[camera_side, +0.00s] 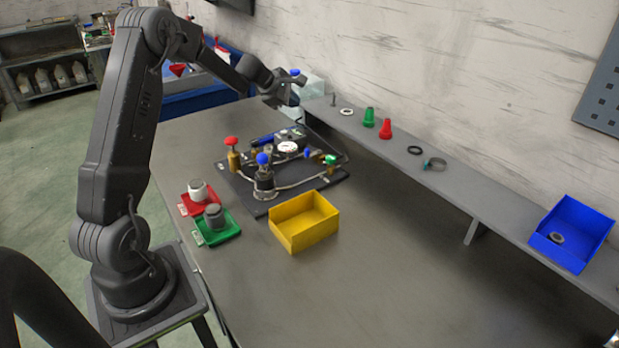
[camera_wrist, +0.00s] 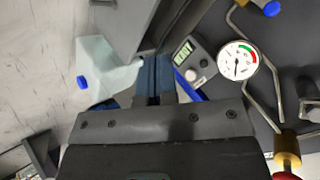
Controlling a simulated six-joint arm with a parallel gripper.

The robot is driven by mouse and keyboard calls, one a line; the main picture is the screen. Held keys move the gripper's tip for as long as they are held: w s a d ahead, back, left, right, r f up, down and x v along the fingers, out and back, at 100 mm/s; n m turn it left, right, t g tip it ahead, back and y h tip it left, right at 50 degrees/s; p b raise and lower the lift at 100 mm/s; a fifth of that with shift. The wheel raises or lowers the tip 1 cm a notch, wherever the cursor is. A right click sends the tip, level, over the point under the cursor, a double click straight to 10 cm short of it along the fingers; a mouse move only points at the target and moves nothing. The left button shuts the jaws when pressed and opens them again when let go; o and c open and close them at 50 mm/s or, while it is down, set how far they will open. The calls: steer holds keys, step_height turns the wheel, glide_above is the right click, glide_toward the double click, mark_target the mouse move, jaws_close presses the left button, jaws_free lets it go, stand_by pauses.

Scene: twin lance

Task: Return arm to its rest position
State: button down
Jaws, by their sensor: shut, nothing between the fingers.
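My gripper (camera_side: 291,84) is raised above the far end of the table, near the wall, with the arm stretched out from its base at the left. In the wrist view the fingers of my gripper (camera_wrist: 155,82) lie together, with nothing seen between them. The gripper is clear of the table top. Behind it stands a pale translucent container (camera_side: 312,88) with a blue cap, which also shows in the wrist view (camera_wrist: 105,68).
A black board (camera_side: 262,205) with valves, pipes and a gauge (camera_side: 288,148) lies below. Nearer are a yellow bin (camera_side: 304,222), red tray (camera_side: 186,208) and green tray (camera_side: 218,237). A shelf (camera_side: 455,183) along the wall holds small parts and a blue bin (camera_side: 571,233). The front right table is clear.

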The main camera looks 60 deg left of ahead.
steer(key=s+d+r+m+g+h, duration=0.1)
steer(key=s+d+r+m, duration=0.25)
steer(key=d, duration=0.45)
steer(key=s+d+r+m+h, duration=0.1)
steer(key=s+d+r+m, duration=0.3)
steer(key=d, duration=0.5)
steer(key=s+d+r+m+g, duration=0.1)
steer(key=s+d+r+m, duration=0.1)
steer(key=d+r+m, duration=0.35)
steer(key=s+d+f+m, duration=0.1)
steer(key=s+d+m, duration=0.3)
steer(key=s, duration=0.3)
steer(key=s+d+f+m+g+y, duration=0.1)
steer(key=s+d+m, duration=0.2)
steer(key=s, duration=0.4)
steer(key=s+d+f+m, duration=0.2)
steer(key=s+d+m, duration=0.2)
steer(key=s, duration=0.4)
steer(key=shift+d+m+y, duration=0.35)
steer(key=shift+m+y, duration=0.05)
steer(key=shift+m, duration=0.5)
